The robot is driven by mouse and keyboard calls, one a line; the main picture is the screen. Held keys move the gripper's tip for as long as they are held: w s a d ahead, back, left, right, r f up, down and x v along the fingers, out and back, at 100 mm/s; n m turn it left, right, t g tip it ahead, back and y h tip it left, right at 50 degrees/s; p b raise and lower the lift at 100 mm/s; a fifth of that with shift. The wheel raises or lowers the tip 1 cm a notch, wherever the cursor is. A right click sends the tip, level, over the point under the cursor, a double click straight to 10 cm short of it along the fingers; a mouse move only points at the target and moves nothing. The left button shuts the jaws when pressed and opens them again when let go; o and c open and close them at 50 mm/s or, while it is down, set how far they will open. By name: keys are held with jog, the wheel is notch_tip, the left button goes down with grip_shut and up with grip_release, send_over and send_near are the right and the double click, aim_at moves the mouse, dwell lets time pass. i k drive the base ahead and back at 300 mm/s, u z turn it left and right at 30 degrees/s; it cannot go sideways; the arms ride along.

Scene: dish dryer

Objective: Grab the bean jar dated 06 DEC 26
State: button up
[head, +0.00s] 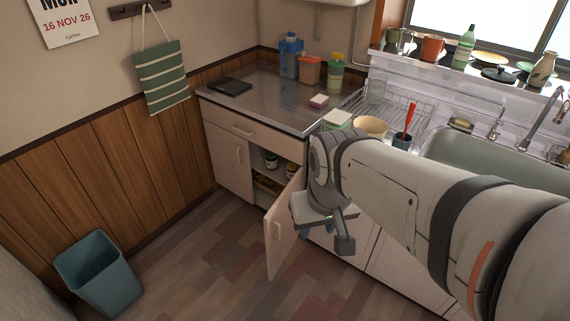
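Two small jars stand on the upper shelf inside the open cupboard under the counter. The left jar (271,161) has a dark body and a pale label. The right jar (291,170) is partly hidden by the cupboard door. Their labels and dates are too small to read, so I cannot tell which is dated 06 DEC 26. My gripper (330,238) hangs in front of the cabinets, to the right of the open door and apart from the jars. Its fingers point down, and whether they are open is unclear.
The cupboard door (286,229) stands open into the room. A lower shelf (268,184) holds yellowish items. The counter (265,95) bears bottles and a dark flat object. A blue bin (97,274) stands at left. The floor (210,248) before the cupboard is clear.

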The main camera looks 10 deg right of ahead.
aim_at(272, 158)
jog(key=z, duration=0.1)
jog(key=i, duration=1)
jog(key=z, duration=0.05)
